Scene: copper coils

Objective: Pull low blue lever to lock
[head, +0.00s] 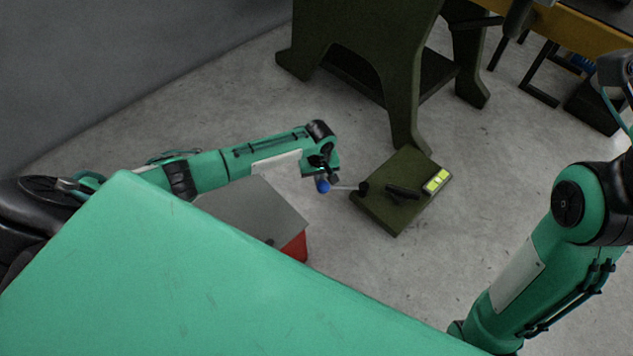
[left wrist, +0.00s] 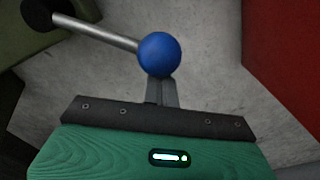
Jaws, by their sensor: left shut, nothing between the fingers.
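The low blue lever is a thin metal rod with a blue ball knob (head: 323,186) at its end. In the head view the rod runs left from a black pivot on the dark green box (head: 382,212), which sits low on the floor. In the left wrist view the ball (left wrist: 159,54) is large, at the tips of my left gripper (left wrist: 161,90), and hides the fingertips. My left gripper is shut with nothing in it and is close to the ball; I cannot tell if they touch. The right arm (head: 545,250) shows at the right, but its gripper is out of view.
A grey-topped red box (head: 258,210) stands under my left arm; its red side fills the right of the left wrist view. A dark green machine stand (head: 375,50) rises behind the green box. Bare concrete floor (head: 440,270) lies right of the green box.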

